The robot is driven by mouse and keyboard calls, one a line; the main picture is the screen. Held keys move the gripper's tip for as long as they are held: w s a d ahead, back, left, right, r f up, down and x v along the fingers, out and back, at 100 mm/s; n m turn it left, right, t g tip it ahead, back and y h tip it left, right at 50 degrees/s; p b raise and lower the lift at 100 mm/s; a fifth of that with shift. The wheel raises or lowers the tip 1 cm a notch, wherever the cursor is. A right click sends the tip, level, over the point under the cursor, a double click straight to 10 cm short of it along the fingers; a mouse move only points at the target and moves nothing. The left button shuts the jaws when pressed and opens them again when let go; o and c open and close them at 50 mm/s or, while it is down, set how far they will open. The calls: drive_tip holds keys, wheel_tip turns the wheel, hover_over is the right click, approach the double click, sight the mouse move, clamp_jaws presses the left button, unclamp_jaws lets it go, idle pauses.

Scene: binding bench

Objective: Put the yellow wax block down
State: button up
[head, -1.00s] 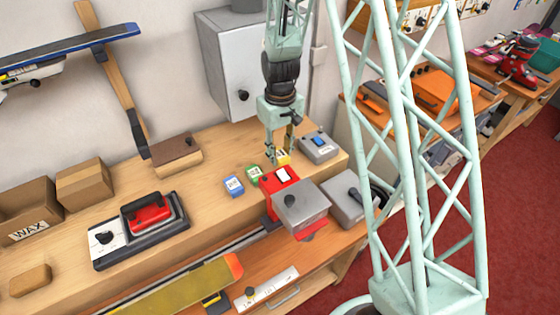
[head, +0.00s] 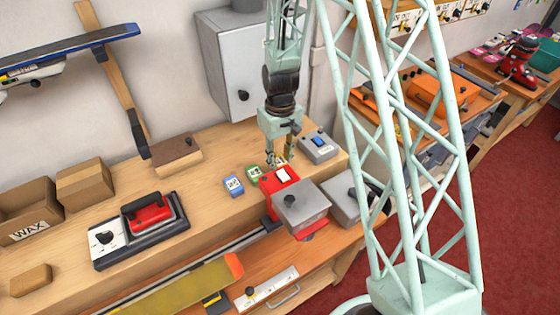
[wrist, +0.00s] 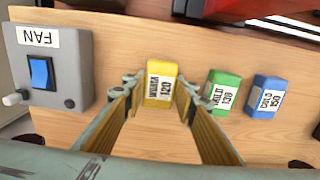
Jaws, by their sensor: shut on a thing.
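The yellow wax block (wrist: 160,84), with a white label reading 120, is between the fingertips of my gripper (wrist: 157,92) in the wrist view. My gripper is shut on it. In the head view my gripper (head: 279,160) points straight down over the bench, behind the red unit, and the block is mostly hidden there. The block is at or very close to the bench top; I cannot tell if it touches. A green block (wrist: 224,92) and a blue block (wrist: 266,97) stand in a row to its right in the wrist view.
The grey FAN box (wrist: 48,68) stands left of the block in the wrist view. The red unit with a grey head (head: 300,205) is close in front of my gripper. A waxing iron (head: 148,215) lies farther left. Bare wood surrounds the block.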

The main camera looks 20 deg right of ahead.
sight(280, 161)
drive_tip(key=shift+f, duration=0.15)
drive_tip(key=o, duration=0.8)
drive_tip(key=shift+r, duration=0.25)
drive_tip(key=shift+r, duration=5.9)
